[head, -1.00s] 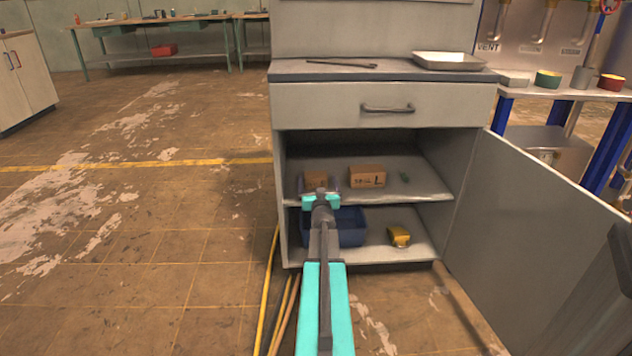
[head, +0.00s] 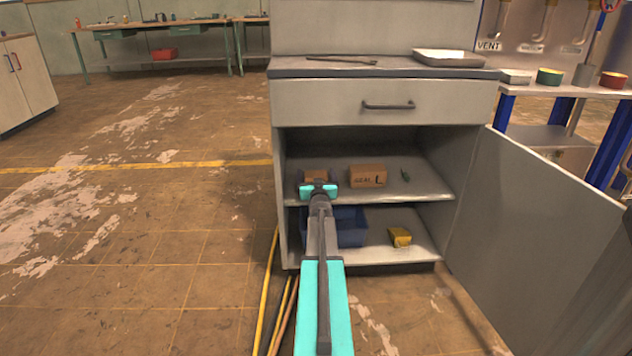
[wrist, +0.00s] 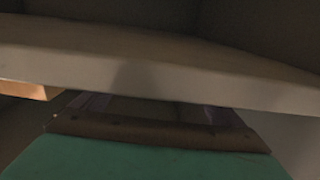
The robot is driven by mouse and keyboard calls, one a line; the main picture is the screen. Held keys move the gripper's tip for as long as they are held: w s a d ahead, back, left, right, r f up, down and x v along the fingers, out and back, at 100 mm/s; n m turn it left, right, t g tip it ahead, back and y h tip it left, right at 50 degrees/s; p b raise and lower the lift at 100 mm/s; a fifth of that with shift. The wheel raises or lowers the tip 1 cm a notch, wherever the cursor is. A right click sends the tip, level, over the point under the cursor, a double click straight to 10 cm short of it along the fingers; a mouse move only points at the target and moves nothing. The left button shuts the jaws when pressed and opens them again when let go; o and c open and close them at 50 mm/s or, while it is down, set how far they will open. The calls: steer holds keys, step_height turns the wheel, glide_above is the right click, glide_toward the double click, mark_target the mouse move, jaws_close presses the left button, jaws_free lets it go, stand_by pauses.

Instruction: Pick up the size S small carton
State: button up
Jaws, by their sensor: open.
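A small brown carton (head: 316,175) stands at the left of the cabinet's upper shelf (head: 430,190). My gripper covers its lower part in the head view, and no size letter can be read on it. A larger brown carton (head: 367,175) marked "L" stands to its right. My gripper (head: 319,188) is open and empty, in front of the small carton near the shelf's front edge. The wrist view shows a pale board edge (wrist: 160,85) close across the picture, above my teal gripper part; the small carton cannot be made out for certain there.
A small green item (head: 405,174) lies right of the L carton. On the lower shelf are a blue bin (head: 350,228) and a yellow item (head: 400,237). The open door (head: 530,210) bounds the right side. Floor to the left is clear.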

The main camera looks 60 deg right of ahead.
mark_target(317, 174)
stand_by(0.3)
steer(key=c, duration=1.2)
steer(key=shift+r, duration=0.1)
steer(key=shift+r+p, duration=0.65)
steer(key=shift+r, duration=0.1)
steer(key=shift+s+r+p, duration=0.2)
steer(key=shift+r+p, duration=0.35)
steer(key=shift+r, duration=0.05)
steer(key=shift+s+r+p, duration=0.2)
steer(key=shift+r+p, duration=0.3)
steer(key=shift+r, duration=0.1)
steer(key=s+p, duration=0.2)
steer(key=s, duration=0.3)
steer(key=s+a+p, duration=0.1)
steer(key=s+p, duration=0.1)
steer(key=s, duration=0.3)
steer(key=s+a+r+p, duration=0.1)
steer(key=s+p, duration=0.2)
steer(key=s, duration=0.2)
